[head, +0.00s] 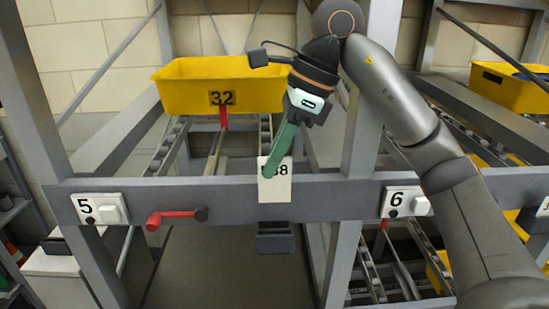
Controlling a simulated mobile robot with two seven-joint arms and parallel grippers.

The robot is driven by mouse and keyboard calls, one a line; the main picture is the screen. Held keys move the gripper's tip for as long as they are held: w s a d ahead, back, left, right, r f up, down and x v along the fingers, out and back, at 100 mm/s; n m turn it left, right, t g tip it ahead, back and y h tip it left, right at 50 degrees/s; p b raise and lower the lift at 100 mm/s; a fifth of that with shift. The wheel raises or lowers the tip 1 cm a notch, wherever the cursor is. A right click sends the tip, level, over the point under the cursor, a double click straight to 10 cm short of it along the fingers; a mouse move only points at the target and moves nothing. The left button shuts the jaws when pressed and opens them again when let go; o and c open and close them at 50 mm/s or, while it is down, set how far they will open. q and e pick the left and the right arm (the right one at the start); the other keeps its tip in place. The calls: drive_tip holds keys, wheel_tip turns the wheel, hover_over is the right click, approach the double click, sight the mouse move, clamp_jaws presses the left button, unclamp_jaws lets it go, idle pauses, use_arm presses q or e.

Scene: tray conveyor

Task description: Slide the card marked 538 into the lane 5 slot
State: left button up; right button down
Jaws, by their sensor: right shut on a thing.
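A white card (275,190) hangs upright in front of the grey cross-beam. My right gripper (279,152) is shut on its upper part. The green fingers cover part of the printed number, and only its last digits show, looking like 38. A dark grey holder (274,238) is fixed at the beam's lower side, just below the card and apart from it. The plate marked 5 (98,208) is on the beam at the left. My left gripper is not in view.
A yellow tote marked 32 (185,92) sits on the rails behind the beam. A red lever (172,217) sticks out from the beam, left of the card. A plate marked 6 (404,202) is at the right, near my right arm. Another yellow tote (505,92) stands at the far right.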

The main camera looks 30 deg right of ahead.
sight(278, 181)
drive_tip(key=shift+f+b, duration=2.1)
drive_tip(key=shift+f, duration=0.85)
drive_tip(key=shift+p, duration=0.45)
drive_tip(key=shift+f+b, duration=2.05)
drive_tip(key=shift+f, duration=0.45)
drive_tip(key=c, duration=1.5)
unclamp_jaws()
drive_tip(key=o, duration=0.5)
drive_tip(key=shift+o, duration=0.2)
drive_tip(key=shift+r, duration=0.1)
drive_tip(key=p+v, duration=0.4)
drive_tip(key=v, duration=0.8)
